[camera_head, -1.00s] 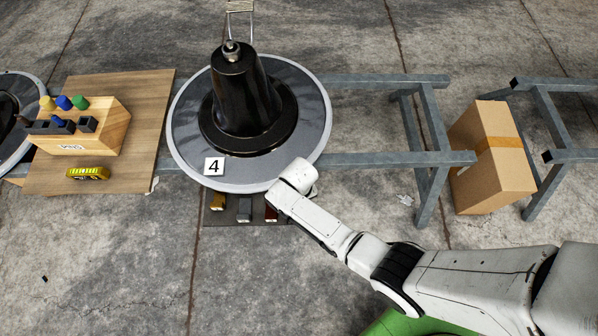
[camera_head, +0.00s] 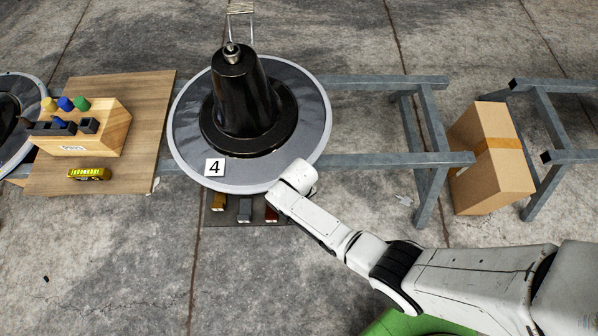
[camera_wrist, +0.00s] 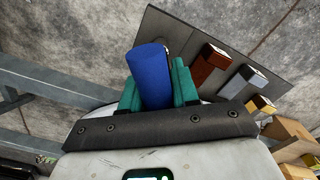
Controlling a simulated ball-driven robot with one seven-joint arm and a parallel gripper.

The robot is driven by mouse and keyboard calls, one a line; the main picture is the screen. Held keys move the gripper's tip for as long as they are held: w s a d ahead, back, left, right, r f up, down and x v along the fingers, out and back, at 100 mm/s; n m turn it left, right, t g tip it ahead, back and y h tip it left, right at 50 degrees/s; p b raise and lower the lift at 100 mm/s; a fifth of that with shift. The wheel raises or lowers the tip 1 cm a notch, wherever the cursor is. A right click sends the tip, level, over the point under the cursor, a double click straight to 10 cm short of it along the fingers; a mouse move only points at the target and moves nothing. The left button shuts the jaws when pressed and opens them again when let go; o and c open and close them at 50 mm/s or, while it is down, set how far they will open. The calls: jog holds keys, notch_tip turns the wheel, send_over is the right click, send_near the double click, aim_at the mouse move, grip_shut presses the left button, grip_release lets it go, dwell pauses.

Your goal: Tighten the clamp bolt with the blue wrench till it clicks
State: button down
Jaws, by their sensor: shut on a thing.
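In the wrist view my gripper (camera_wrist: 158,88) has its teal fingers shut on a thick blue cylinder, which looks like the handle of the blue wrench (camera_wrist: 150,72). The rest of the wrench is hidden. In the head view the end of my arm is at the near right rim of the round grey base (camera_head: 190,120), and my fingers and the wrench are out of sight. A black cone-shaped column (camera_head: 240,95) with a small metal tip (camera_head: 231,52) stands on that base, by a "4" label. I cannot make out the clamp bolt for certain.
A dark board (camera_wrist: 185,30) carries red (camera_wrist: 209,66), grey (camera_wrist: 243,82) and yellow (camera_wrist: 260,104) tools. At left, a wooden block (camera_head: 112,135) with coloured knobs and a yellow item (camera_head: 89,174) rest on a plank. Metal rails (camera_head: 390,160) and a cardboard box (camera_head: 490,170) are at right.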

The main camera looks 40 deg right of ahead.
jog(key=shift+r+p, duration=2.2)
jog(key=shift+r, duration=0.25)
